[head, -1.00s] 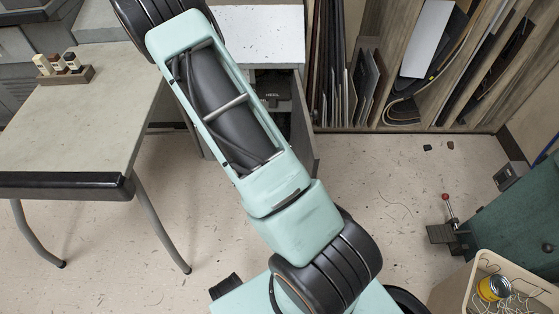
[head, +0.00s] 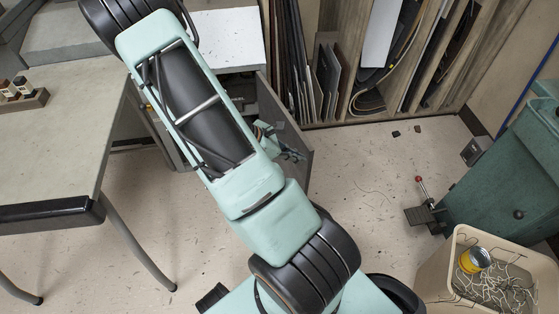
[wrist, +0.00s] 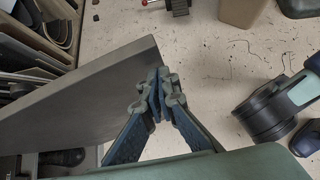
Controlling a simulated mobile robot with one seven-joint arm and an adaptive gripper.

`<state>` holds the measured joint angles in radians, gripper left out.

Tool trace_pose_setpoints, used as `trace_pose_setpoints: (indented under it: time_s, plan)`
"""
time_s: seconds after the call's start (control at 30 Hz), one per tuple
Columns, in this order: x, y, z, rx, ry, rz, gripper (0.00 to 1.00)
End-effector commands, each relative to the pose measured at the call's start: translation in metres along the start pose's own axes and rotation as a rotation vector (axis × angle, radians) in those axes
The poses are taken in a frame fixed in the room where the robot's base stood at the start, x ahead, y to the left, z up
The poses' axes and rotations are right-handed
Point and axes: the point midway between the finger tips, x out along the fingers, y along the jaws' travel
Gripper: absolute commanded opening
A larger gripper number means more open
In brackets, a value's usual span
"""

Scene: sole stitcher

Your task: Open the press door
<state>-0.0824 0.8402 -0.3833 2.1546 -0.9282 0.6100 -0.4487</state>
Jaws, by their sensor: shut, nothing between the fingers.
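The press door (head: 272,106) is a grey-brown panel on the white-topped cabinet, standing ajar and angled out to the right. My gripper (head: 292,154) shows just past my forearm, against the door's inner side near its free edge. In the wrist view the door (wrist: 75,100) fills the left, its end edge by the fingertips. My gripper (wrist: 159,94) is shut there with nothing between its fingers; whether it touches the door I cannot tell. My forearm hides most of the cabinet's opening.
A worktable (head: 60,155) stands at the left. A rack of sheets (head: 400,60) is behind the door. A beige bin (head: 440,285) and a green machine (head: 505,175) stand at the right. The floor (head: 370,215) right of the door is mostly clear.

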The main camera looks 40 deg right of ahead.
Motion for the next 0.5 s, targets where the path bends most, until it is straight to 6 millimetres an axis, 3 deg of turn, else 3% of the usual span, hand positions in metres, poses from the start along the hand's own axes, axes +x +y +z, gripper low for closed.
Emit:
trace_pose_setpoints:
  time_s: [0.17,0.5]
  plan:
    - [0.018,0.001,0.017,-0.001,0.000,-0.001,0.00]
    - [0.019,0.001,0.019,-0.002,0.001,0.001,0.00]
